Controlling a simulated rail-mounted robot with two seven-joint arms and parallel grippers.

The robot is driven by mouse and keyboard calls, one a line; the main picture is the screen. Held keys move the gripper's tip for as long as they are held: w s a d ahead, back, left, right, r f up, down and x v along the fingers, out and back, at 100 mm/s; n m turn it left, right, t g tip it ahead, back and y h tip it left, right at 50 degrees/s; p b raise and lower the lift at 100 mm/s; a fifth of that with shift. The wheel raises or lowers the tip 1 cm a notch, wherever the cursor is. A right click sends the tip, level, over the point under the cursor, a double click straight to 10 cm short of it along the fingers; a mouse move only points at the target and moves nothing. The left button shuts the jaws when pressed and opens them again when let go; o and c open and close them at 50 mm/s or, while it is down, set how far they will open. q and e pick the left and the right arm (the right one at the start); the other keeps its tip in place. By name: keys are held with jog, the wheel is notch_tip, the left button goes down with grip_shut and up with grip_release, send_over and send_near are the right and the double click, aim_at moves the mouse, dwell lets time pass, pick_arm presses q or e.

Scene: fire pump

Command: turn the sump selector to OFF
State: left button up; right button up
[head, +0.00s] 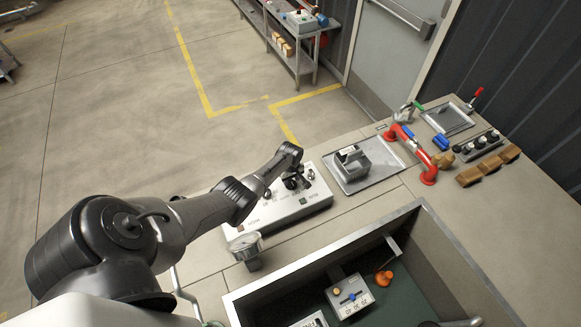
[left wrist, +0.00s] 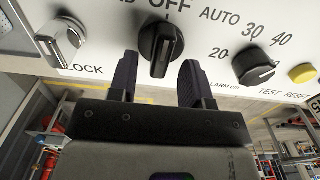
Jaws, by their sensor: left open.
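The white control panel (head: 262,215) lies on the bench, and it fills the top of the left wrist view (left wrist: 205,60). A black selector knob (left wrist: 162,48) with a pale line sits under the OFF label, with AUTO to its right and a cut-off label ending in "ND" to its left. My left gripper (left wrist: 159,65) is open, its two dark fingers on either side of this knob; I cannot tell whether they touch it. In the head view the left gripper (head: 296,182) is over the far side of the panel. The pointer's exact setting is unclear. My right gripper is not seen.
Beside the selector are a metal switch (left wrist: 62,42) near LOCK, a black numbered dial (left wrist: 254,67) and a yellow button (left wrist: 302,73). A grey tray (head: 372,178) and red pipe (head: 415,153) lie right of the panel. An open sump (head: 437,255) is in front.

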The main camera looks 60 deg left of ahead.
pick_arm(q)
notch_tip(320, 180, up, 12)
jog(key=p, duration=0.2)
jog(key=shift+r, duration=0.15)
dwell(0.8)
